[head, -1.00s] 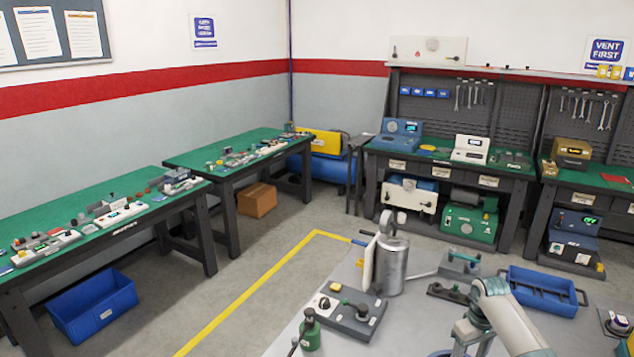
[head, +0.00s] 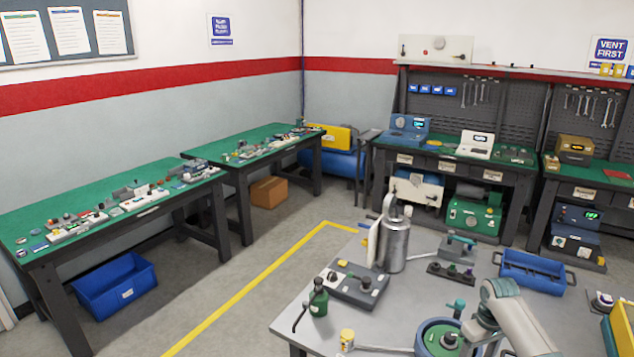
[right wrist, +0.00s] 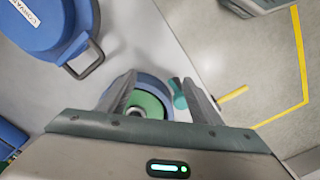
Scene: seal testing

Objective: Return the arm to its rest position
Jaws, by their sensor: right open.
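My right arm (head: 520,318) comes in from the lower right of the head view, bent over the grey table (head: 425,300). Its gripper is at the bottom edge there and partly cut off. In the right wrist view my right gripper (right wrist: 160,92) is open, its two grey fingers apart. A round blue fixture with a green middle (right wrist: 148,104) shows beyond and between the fingers; no grip on it is visible. This fixture also shows in the head view (head: 437,338), left of the gripper. My left arm and gripper are not in view.
A metal canister (head: 396,245), a grey knobbed box (head: 358,287), a green bottle (head: 318,302) and a blue tray (head: 533,272) stand on the table around the arm. Green-topped benches (head: 130,228) line the left wall. The floor (head: 275,275) between is clear.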

